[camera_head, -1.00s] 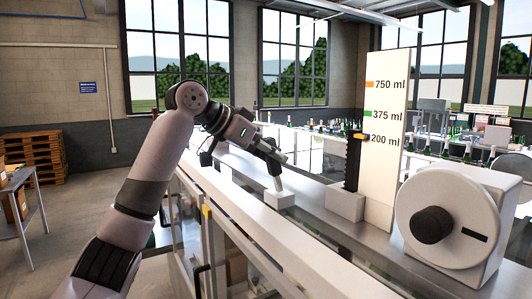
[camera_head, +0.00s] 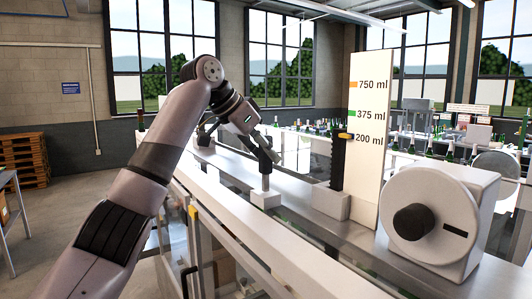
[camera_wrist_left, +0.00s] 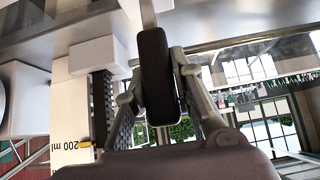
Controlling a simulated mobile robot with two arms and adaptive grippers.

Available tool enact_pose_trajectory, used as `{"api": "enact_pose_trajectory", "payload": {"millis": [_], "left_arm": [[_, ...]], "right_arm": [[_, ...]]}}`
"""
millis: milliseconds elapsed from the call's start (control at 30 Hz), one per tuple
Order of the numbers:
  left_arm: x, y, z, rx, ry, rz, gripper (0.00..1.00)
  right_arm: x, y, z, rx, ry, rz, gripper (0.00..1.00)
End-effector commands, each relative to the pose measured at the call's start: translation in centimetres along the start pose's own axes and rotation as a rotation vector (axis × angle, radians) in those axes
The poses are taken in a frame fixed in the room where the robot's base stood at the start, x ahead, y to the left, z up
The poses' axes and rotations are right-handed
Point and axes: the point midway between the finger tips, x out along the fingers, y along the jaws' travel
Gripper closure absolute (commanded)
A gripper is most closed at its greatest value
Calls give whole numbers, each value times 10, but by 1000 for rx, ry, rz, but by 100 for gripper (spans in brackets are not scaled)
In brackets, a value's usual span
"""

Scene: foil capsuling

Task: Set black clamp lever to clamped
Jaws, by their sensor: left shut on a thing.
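The black clamp lever (camera_wrist_left: 155,70) fills the middle of the left wrist view, between the two fingers of my left gripper (camera_wrist_left: 158,95). In the head view my left gripper (camera_head: 264,155) is shut on the lever's upper end. The lever's metal stem (camera_head: 266,182) stands about upright on a small white block (camera_head: 265,199) on the machine's top. The gripper hides part of the black handle in the head view. My right gripper is not in view.
Right of the lever stand a toothed black post (camera_head: 338,165), a white scale board (camera_head: 372,130) with its yellow pointer (camera_head: 345,135) at 200 ml, and a white housing with a black knob (camera_head: 412,222). Bottles (camera_head: 449,152) stand on a counter behind.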

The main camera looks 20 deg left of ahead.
Motion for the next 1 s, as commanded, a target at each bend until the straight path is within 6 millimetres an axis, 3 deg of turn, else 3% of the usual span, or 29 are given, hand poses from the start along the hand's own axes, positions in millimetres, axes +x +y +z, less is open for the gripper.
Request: {"api": "enact_pose_trajectory", "payload": {"millis": [67,100,400,767,1000], "left_arm": [[0,0,0,-1,0,-1,100],[0,0,0,-1,0,-1,76],[0,0,0,-1,0,0,57],[-6,0,0,-1,3,-1,57],[-48,0,-1,0,5,-2,57]], "right_arm": [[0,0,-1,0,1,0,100],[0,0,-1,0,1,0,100],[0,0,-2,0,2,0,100],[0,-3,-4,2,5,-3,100],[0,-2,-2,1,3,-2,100]]}}
